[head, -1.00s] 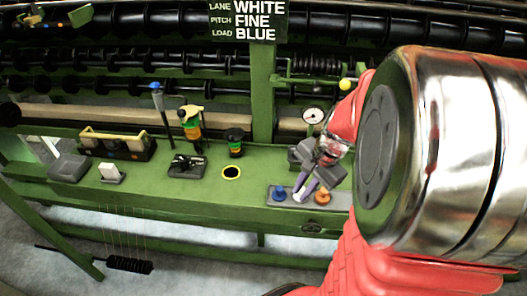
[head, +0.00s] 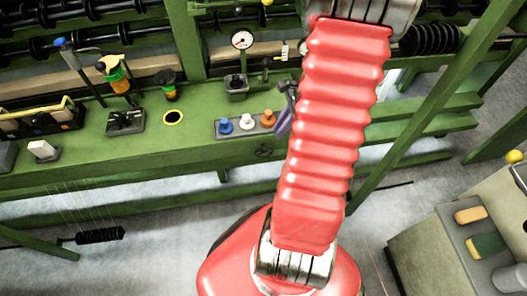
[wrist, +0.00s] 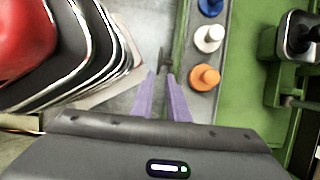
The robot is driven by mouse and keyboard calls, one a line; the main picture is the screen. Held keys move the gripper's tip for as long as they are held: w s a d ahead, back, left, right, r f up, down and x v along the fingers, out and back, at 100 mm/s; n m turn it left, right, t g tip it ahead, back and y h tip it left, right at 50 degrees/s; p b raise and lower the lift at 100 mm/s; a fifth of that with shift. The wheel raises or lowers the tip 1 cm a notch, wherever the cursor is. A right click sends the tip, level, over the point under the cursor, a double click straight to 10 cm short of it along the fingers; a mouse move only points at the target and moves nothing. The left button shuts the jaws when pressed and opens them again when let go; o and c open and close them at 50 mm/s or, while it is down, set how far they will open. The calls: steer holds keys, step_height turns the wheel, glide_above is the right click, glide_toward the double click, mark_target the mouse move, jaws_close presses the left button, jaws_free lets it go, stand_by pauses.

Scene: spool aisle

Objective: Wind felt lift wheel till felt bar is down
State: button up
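A small dark handwheel (head: 263,153), which I take for the felt lift wheel, sits on the front of the green bench below the knob panel. In the wrist view a dark part (wrist: 164,57), likely this wheel seen edge-on, lies just beyond my purple fingertips. My gripper (wrist: 161,74) is open with a gap between the fingers; I cannot tell whether it touches the wheel. In the head view the gripper (head: 284,122) is partly hidden behind my red arm. A long tan bar (head: 150,74), possibly the felt bar, runs behind the bench; its height is hard to judge.
A panel (head: 258,127) carries blue (head: 226,125), white (head: 247,121) and orange (head: 268,118) knobs close to the fingers. A round gauge (head: 242,40) stands behind. A grey cabinet (head: 420,258) with coloured blocks is at lower right.

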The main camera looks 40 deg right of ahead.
mark_target(264, 150)
steer(key=shift+f, duration=0.1)
steer(key=x, duration=1.3)
steer(key=shift+a+f, duration=0.1)
steer(key=shift+f, duration=0.2)
steer(key=shift+c, duration=0.6)
jaws_close()
steer(key=shift+w+r+g+h, duration=0.15)
steer(key=shift+g+h, duration=0.15)
steer(key=shift+h, duration=0.2)
steer(key=shift+g+h, duration=0.3)
steer(key=shift+h, duration=0.1)
steer(key=shift+g+h, duration=0.6)
steer(key=shift+h, duration=0.3)
steer(key=shift+w+h, duration=0.1)
steer(key=shift+h, duration=0.2)
